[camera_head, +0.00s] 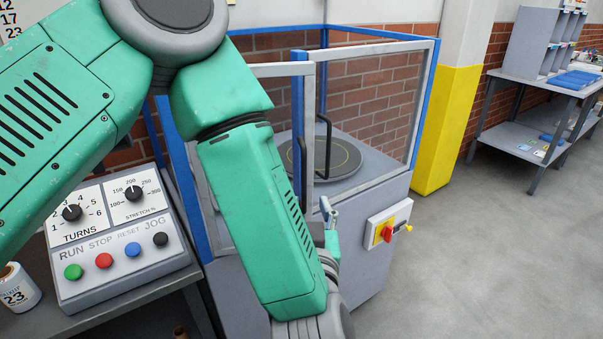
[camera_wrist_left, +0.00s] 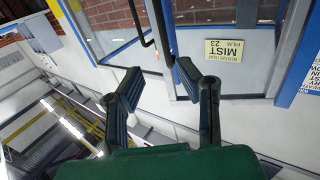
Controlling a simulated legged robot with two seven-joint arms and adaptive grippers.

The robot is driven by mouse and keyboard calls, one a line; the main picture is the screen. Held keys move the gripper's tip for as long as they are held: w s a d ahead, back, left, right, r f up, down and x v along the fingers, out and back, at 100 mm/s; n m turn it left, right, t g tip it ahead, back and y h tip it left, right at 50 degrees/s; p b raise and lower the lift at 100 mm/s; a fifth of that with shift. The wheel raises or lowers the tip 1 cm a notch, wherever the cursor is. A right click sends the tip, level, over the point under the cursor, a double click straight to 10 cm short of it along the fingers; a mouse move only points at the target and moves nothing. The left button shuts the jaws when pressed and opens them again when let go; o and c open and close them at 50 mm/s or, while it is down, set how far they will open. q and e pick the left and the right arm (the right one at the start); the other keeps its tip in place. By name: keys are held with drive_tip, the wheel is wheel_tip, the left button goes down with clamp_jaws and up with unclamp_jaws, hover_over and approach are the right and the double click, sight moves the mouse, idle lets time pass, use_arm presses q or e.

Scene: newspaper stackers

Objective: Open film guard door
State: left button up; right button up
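The film guard (camera_head: 427,95) has blue posts and clear panels in grey frames around a grey machine. The framed door panel (camera_head: 372,95) carries upright black handles (camera_head: 326,150) near where the two frames meet. I cannot tell whether it stands slightly ajar. My left gripper (camera_head: 332,222) is low in front of the guard, partly hidden by my green forearm. In the left wrist view my left gripper (camera_wrist_left: 158,76) has its fingers spread with nothing between the pads. A black handle bar (camera_wrist_left: 162,28) shows just beyond the fingertips, close to the right finger. My right gripper is not in view.
A red-yellow switch box (camera_head: 388,225) juts from the machine's right front. A yellow pillar base (camera_head: 446,130) stands behind. Floor at right is clear.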

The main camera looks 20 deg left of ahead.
sight(303, 175)
use_arm(q)
drive_tip(key=x, duration=0.5)
drive_tip(key=a+x, duration=0.1)
drive_tip(key=x, duration=0.5)
drive_tip(key=shift+s+a+f+p, duration=0.15)
drive_tip(key=shift+s+a+p, duration=0.05)
drive_tip(key=shift+p, duration=0.15)
drive_tip(key=shift+w+d, duration=0.15)
drive_tip(key=shift+w, duration=0.05)
drive_tip(key=shift+d, duration=0.6)
drive_tip(key=c, duration=0.4)
drive_tip(key=shift+a, duration=0.1)
clamp_jaws()
drive_tip(key=shift+a, duration=0.4)
